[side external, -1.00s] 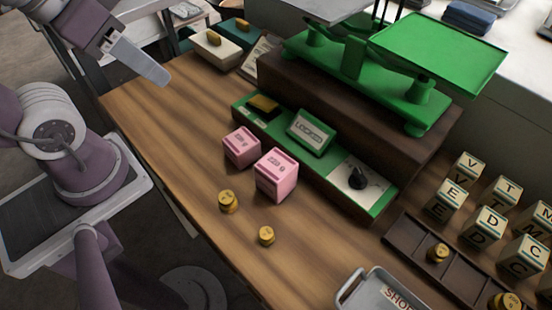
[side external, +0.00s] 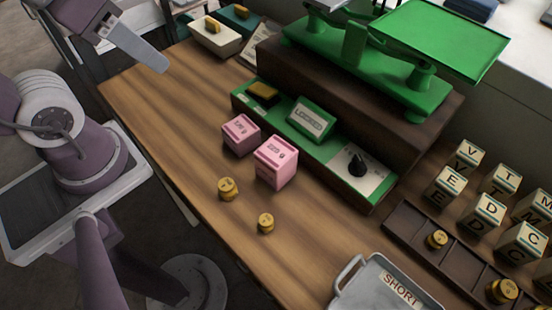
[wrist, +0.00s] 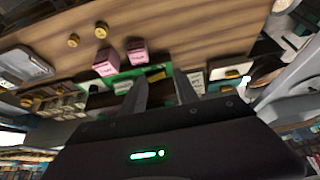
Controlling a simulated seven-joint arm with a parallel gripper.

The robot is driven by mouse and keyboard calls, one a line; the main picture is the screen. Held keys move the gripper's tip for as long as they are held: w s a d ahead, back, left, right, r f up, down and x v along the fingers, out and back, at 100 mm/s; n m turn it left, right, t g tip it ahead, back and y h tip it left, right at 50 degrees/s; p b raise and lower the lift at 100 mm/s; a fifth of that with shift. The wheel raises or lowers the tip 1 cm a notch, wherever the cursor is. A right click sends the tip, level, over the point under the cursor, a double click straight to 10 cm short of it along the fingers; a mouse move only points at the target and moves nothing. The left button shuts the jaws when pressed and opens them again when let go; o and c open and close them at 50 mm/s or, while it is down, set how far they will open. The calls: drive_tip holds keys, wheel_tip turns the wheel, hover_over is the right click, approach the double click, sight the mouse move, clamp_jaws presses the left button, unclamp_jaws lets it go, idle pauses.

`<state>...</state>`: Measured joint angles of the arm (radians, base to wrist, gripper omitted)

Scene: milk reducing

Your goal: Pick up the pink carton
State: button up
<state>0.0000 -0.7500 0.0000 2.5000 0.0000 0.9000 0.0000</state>
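Two small pink cartons stand side by side on the wooden table in the side view. The larger-looking one (side external: 276,162) is nearer the camera, and the other (side external: 241,135) is just behind and left of it. Both also show in the wrist view, one (wrist: 106,63) left of the other (wrist: 138,53). My gripper (side external: 160,62) is at the upper left of the side view, well apart from both cartons. In the wrist view its two fingers (wrist: 160,82) are spread with nothing between them.
A green balance scale (side external: 365,70) stands on a dark block behind the cartons, with a green control strip (side external: 370,188) along its front. Two gold weights (side external: 227,188) (side external: 265,223) sit in front. A metal tray (side external: 365,290) and letter blocks (side external: 484,211) are at right. The table's left part is clear.

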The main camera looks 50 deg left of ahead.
drive_tip(key=shift+o, duration=0.4)
drive_tip(key=o, duration=0.5)
drive_tip(key=shift+c, duration=0.2)
drive_tip(key=shift+r, duration=0.1)
